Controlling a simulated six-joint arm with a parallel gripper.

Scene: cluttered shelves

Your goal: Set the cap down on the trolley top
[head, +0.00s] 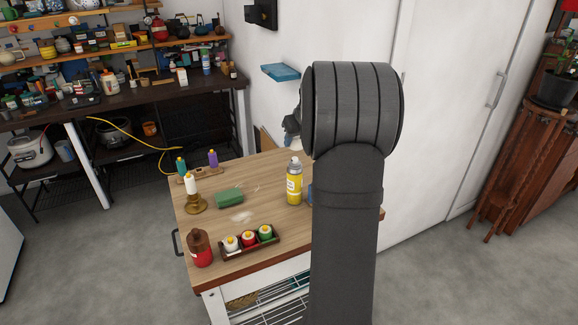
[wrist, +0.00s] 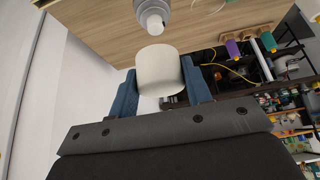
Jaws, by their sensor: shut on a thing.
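My gripper (wrist: 160,90) is shut on a white cylindrical cap (wrist: 160,70), with one blue finger on each side in the wrist view. Beyond the cap is the grey top of a spray can with a white nozzle (wrist: 153,20). In the head view a yellow spray can (head: 294,184) stands upright on the wooden trolley top (head: 265,170), left of my arm. The trolley top also shows in the wrist view (wrist: 105,35). My arm hides the gripper's fingers and the cap in the head view. The cap's height above the top is hard to tell.
On the trolley are a green block (head: 229,198), a candle holder (head: 195,203), a red bottle (head: 200,248), a tray of bottles (head: 225,256) and a rack with coloured spools (head: 213,160). Bare wood lies between the block and the can. A white wall stands behind.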

